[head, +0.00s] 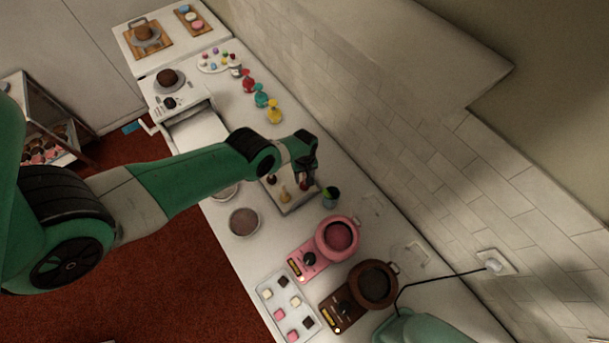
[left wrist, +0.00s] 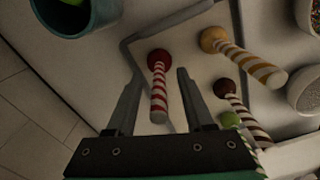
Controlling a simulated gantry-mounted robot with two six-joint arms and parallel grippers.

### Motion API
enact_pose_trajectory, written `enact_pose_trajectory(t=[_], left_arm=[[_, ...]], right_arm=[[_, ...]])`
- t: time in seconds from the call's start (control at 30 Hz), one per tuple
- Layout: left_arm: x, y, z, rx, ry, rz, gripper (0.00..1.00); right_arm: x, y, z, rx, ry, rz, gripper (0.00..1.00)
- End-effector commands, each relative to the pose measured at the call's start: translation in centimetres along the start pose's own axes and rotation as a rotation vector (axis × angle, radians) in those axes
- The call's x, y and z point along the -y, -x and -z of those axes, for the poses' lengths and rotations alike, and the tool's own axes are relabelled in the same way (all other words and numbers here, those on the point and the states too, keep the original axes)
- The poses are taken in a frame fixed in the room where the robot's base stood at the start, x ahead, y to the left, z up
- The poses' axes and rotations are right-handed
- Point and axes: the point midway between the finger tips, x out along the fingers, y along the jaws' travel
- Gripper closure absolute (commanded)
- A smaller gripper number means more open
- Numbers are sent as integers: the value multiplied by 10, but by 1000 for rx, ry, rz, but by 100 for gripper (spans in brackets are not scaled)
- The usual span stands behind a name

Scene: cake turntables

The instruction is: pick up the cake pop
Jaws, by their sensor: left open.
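A red cake pop (left wrist: 158,60) with a red-and-white striped stick lies between the fingers of my left gripper (left wrist: 158,74) in the left wrist view. The fingers are open, one on each side of the stick, with gaps to it. In the head view my left gripper (head: 304,180) is over the tray (head: 298,207) and partly hides what lies there. A yellow cake pop (left wrist: 212,40), a brown one (left wrist: 224,88) and a green one (left wrist: 230,118) are to the right in the left wrist view. My right gripper is not in view.
A dark teal cup (head: 331,198) with green contents stands beside the tray, close to my left gripper. A pink melting pot (head: 338,236), a brown one (head: 373,284) and a bowl (head: 244,222) are nearer. Coloured bottles (head: 261,96) stand farther along by the wall.

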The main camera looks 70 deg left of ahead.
Motion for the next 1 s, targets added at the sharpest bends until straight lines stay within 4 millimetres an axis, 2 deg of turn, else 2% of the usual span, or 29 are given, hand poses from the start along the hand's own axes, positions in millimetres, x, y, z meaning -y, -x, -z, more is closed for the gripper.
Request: enact_pose_trajectory(t=[0.13, 0.43, 1.0], left_arm=[[0, 2, 0, 0, 0, -1, 47], [0, 2, 0, 0, 0, -1, 100], [0, 2, 0, 0, 0, -1, 100]], right_arm=[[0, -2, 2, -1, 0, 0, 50], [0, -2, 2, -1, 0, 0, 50], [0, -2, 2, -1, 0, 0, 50]])
